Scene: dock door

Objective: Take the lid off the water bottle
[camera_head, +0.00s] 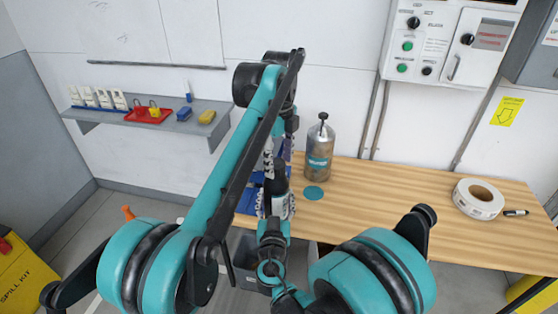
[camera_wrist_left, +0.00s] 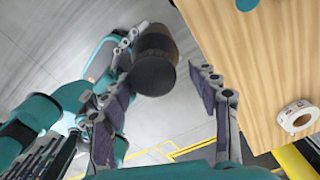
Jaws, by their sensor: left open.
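The water bottle (camera_wrist_left: 165,45) shows in the left wrist view as a brownish body with a round black lid (camera_wrist_left: 153,75) facing the camera. It is off the table, above the floor. In the head view the dark lid (camera_head: 276,182) shows below my left gripper (camera_head: 279,150). In the left wrist view my left gripper (camera_wrist_left: 160,105) is open and empty, its fingers apart and short of the lid. My right gripper (camera_head: 278,207), partly hidden in the head view, is shut on the bottle's body; its grey links (camera_wrist_left: 124,50) show beside the bottle in the wrist view.
A metal canister (camera_head: 319,157) with a black top stands on the wooden table (camera_head: 390,205), behind a teal disc (camera_head: 313,193). A tape roll (camera_head: 478,199) lies at the right. A blue item (camera_head: 247,200) is at the table's left end, a grey bin (camera_head: 243,262) below. A shelf (camera_head: 150,120) is at left.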

